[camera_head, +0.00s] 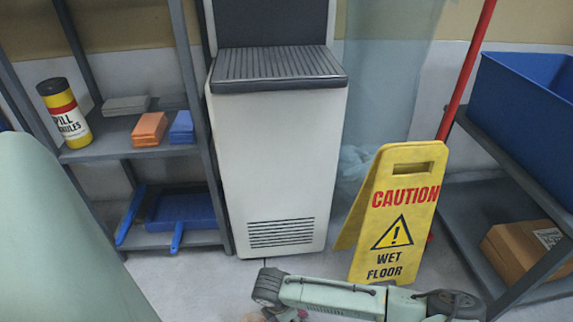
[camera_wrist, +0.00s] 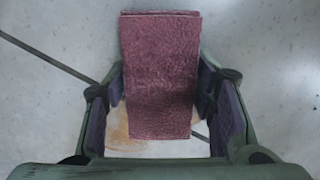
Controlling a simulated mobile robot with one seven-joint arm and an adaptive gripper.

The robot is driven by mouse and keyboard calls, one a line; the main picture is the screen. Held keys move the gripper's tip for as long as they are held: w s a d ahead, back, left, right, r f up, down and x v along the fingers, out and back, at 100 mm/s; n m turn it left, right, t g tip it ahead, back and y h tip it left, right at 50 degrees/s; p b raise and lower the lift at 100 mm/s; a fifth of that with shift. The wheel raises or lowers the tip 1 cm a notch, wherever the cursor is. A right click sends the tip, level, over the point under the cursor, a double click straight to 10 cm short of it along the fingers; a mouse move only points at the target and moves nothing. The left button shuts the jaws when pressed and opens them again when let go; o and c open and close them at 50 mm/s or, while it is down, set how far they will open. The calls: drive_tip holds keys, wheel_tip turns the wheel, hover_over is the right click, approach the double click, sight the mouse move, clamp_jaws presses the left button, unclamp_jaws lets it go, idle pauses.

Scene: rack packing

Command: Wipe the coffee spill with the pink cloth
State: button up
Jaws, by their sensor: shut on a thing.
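The pink cloth (camera_wrist: 160,75), folded into a thick rectangle with a dusky pink nap, stands out between the fingers of my gripper (camera_wrist: 161,92) in the wrist view. My gripper is shut on it. Beneath the cloth, a brown coffee spill (camera_wrist: 119,122) shows on the pale floor, partly hidden by the cloth and the gripper. I cannot tell whether the cloth touches the floor. In the head view my arm lies along the bottom edge, and the gripper's hold on the cloth cannot be made out there.
A yellow wet-floor sign (camera_head: 398,210) stands close behind my arm. A white cabinet (camera_head: 277,165) is behind, with a grey shelf (camera_head: 130,146) at left holding sponges and a blue dustpan (camera_head: 185,208). At right is a rack (camera_head: 500,180) with a blue bin (camera_head: 525,95).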

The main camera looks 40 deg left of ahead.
drive_tip(key=shift+f+b, duration=0.35)
drive_tip(key=shift+f, duration=0.4)
